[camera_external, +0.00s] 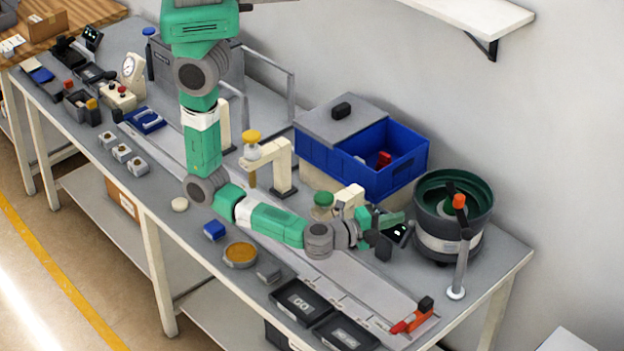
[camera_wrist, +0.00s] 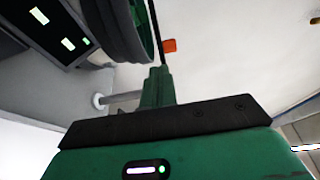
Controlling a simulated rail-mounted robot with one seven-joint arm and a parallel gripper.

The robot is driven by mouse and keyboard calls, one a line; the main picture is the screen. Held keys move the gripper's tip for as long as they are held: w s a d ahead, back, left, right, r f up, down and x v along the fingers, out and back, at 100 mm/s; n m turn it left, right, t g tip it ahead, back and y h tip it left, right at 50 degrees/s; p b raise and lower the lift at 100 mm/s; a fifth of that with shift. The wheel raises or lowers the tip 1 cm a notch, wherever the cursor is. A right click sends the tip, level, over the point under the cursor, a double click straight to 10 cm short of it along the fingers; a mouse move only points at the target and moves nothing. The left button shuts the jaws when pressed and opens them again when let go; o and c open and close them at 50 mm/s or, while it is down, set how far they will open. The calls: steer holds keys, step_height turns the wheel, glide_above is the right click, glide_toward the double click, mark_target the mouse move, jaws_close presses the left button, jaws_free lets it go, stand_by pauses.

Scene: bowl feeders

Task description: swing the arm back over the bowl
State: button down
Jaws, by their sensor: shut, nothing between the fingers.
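The bowl feeder is a dark green bowl (camera_external: 432,186) on a round grey drum, at the right of the bench in the external view. My gripper (camera_external: 402,217) is just left of the bowl, low and pointing right towards it. The fingers are shut with nothing between them. In the wrist view, my green gripper fingers (camera_wrist: 157,88) lie together, and part of the bowl's side (camera_wrist: 112,30) shows at the upper left. The inside of the bowl is mostly out of the wrist view.
A post with an orange top (camera_external: 459,201) stands in front of the bowl. A blue bin (camera_external: 405,172) is behind my forearm. A black control box (camera_wrist: 45,30) shows in the wrist view. Black GO tray (camera_external: 300,302) and an orange clamp (camera_external: 411,320) are at the front.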

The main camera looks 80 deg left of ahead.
glide_toward(459, 205)
steer(key=w+a+f, duration=0.2)
steer(key=a, duration=0.3)
steer(key=shift+w+d+r, duration=0.1)
steer(key=shift+w+d, duration=0.05)
steer(key=shift+d, duration=0.05)
